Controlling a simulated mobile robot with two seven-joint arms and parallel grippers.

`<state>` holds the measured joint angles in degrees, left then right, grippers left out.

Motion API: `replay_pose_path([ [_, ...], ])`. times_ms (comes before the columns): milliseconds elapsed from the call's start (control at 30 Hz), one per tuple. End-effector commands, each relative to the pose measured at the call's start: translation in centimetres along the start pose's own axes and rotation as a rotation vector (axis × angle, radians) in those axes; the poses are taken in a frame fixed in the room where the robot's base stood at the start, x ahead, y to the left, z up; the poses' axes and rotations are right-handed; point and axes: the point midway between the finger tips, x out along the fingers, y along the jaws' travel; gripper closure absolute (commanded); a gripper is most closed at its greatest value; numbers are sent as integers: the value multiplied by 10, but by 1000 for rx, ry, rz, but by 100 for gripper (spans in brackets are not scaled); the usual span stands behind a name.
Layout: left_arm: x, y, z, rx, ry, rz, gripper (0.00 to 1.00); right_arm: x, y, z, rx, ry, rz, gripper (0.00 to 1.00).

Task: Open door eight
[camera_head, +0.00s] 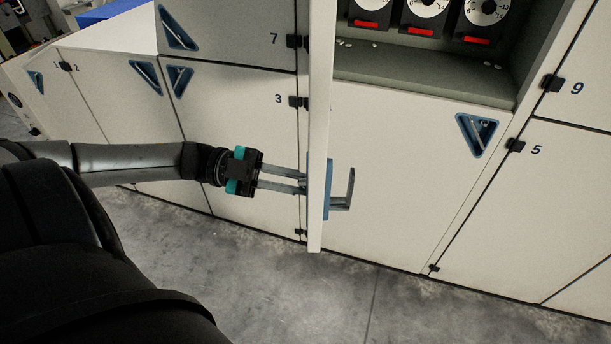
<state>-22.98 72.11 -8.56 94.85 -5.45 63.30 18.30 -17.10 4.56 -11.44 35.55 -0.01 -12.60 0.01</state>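Door eight (317,120) stands swung out and shows nearly edge-on, in front of the opened compartment (420,66) between the panels marked 7 and 9. On its right side a blue handle housing (327,190) and an L-shaped metal latch (346,190) stick out. My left gripper (304,183) comes in from the left, its two fingers reaching to the door's left face at handle height. A gap shows between the fingers, but the tips meet the door edge-on, so whether they hold the handle is unclear. My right gripper is out of view.
Closed doors 3 (235,120), 7 (235,35), 5 (540,210) and 9 (592,85) surround it. Dials with red labels stand inside the compartment, with small pale bits on its floor. The grey concrete floor (330,300) in front is clear.

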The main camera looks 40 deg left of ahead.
Motion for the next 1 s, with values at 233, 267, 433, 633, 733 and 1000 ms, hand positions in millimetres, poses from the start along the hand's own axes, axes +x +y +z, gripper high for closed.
replay_pose_path([
  [233,0,2,1,-2,-2,3,100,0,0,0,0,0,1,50],
  [267,0,2,1,-2,-2,2,83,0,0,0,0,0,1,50],
  [433,0,1,1,-1,-2,1,64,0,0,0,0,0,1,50],
  [633,0,0,0,0,-2,0,55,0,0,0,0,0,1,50],
  [733,0,0,0,0,-1,0,55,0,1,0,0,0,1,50],
  [1000,-7,1,1,-1,-4,0,55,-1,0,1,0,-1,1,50],
])
